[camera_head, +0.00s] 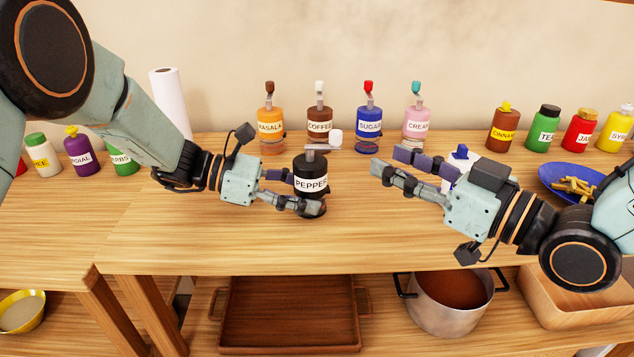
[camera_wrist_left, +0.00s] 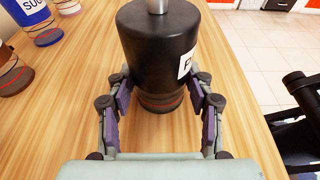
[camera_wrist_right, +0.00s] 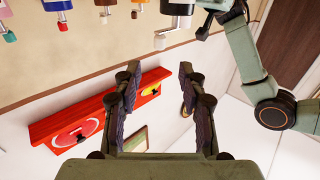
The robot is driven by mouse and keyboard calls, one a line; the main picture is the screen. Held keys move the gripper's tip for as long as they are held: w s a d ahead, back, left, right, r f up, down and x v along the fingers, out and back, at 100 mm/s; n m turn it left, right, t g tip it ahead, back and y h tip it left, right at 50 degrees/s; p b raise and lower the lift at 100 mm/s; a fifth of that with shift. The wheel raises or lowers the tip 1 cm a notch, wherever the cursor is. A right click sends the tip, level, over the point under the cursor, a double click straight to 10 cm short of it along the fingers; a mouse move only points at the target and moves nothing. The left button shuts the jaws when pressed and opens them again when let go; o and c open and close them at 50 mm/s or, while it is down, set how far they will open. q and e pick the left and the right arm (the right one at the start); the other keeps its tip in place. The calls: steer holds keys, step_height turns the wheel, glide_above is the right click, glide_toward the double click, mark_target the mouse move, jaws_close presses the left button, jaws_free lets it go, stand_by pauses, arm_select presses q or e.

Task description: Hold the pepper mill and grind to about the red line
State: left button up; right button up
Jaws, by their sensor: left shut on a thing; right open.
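The black pepper mill (camera_head: 311,178) stands upright on the wooden counter, with a grey crank and a white knob (camera_head: 336,138) on top. My left gripper (camera_head: 318,192) is shut around its lower body. In the left wrist view the mill (camera_wrist_left: 158,45) sits between the fingers (camera_wrist_left: 160,95), and a red line (camera_wrist_left: 161,104) shows low on it. My right gripper (camera_head: 385,163) is open and empty, to the right of the mill and apart from it. It also shows open in the right wrist view (camera_wrist_right: 158,72). The level of the ground pepper cannot be told.
Masala (camera_head: 271,128), coffee (camera_head: 320,127), sugar (camera_head: 369,128) and cream (camera_head: 416,127) mills stand behind. A blue-topped container (camera_head: 460,155) is partly hidden behind my right gripper. A blue plate (camera_head: 552,187) lies right. The counter front is clear.

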steer(key=shift+o, duration=0.2)
steer(key=n+g+y, duration=0.5)
steer(key=n+g, duration=0.1)
steer(key=g, duration=0.2)
glide_toward(335, 146)
steer(key=x, duration=0.6)
steer(key=w+r+x, duration=0.1)
steer(key=x, duration=0.3)
steer(key=shift+d, duration=0.1)
steer(key=shift+c, duration=0.2)
jaws_close()
steer(key=shift+t, duration=0.3)
